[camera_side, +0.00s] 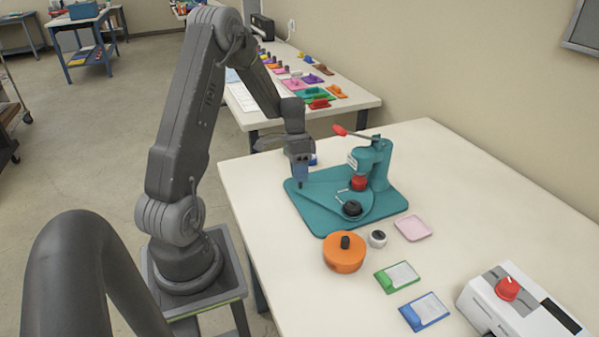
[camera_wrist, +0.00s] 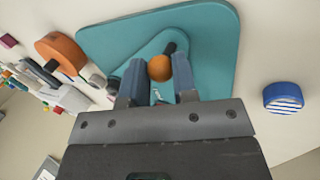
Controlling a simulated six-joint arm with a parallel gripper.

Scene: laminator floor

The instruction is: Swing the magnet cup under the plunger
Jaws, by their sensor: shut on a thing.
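The teal press (camera_side: 381,165) stands on a teal base (camera_side: 387,208), with a red-tipped lever (camera_side: 342,131) at its top. A red round part (camera_side: 358,183) sits low under the press head; I cannot tell whether it is the plunger or a cup. A teal swing plate (camera_side: 328,197) lies on the base. A dark round cup (camera_side: 352,208), apparently the magnet cup, sits at its front, apart from the red part. My gripper (camera_side: 301,185) is at the plate's left end. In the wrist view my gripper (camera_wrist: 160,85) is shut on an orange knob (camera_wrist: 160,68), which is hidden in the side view.
An orange round tub (camera_side: 344,255), a small white-and-black round piece (camera_side: 377,239), a pink tray (camera_side: 413,228), and green (camera_side: 397,277) and blue (camera_side: 424,311) cards lie in front. A white machine (camera_side: 520,305) stands front right. A blue striped disc (camera_wrist: 285,98) lies beside the base.

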